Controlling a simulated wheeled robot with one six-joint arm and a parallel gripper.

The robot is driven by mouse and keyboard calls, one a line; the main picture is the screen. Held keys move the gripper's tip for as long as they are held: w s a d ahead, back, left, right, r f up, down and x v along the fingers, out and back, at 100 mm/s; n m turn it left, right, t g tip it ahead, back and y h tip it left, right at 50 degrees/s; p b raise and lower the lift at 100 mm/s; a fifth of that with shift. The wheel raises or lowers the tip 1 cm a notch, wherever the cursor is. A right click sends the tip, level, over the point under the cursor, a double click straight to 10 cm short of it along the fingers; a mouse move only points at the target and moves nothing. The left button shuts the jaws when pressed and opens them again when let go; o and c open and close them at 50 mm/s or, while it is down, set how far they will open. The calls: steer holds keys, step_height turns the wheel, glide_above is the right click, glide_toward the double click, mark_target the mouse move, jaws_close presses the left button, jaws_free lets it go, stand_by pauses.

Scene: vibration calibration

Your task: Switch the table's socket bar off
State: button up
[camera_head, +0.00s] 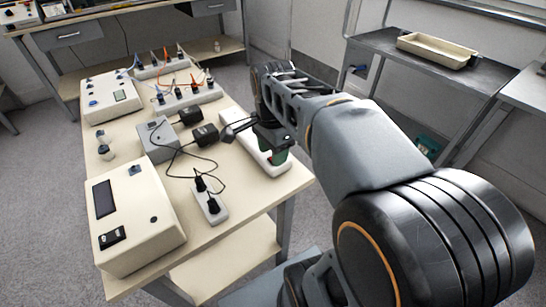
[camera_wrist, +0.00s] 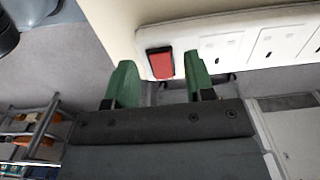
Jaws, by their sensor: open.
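The white socket bar (camera_head: 248,145) lies along the right edge of the cream table, partly hidden by my arm in the head view. The bar (camera_wrist: 235,42) fills the upper right of the wrist view, with several socket outlets and a red rocker switch (camera_wrist: 160,64) at its left end. My gripper (camera_head: 274,150) is at the near end of the bar. Its green fingers are open and empty. In the wrist view my gripper (camera_wrist: 160,72) has a finger on either side of the switch in the picture. I cannot tell whether they touch the bar, nor which way the rocker is tipped.
A cream meter box (camera_head: 133,215), a small white socket block with black plugs (camera_head: 209,203), a grey box (camera_head: 157,140) and black adapters (camera_head: 205,134) with cables stand on the table. A metal shelf with a cream tray (camera_head: 437,50) stands at the back right.

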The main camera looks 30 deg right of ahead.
steer(key=shift+f, duration=0.6)
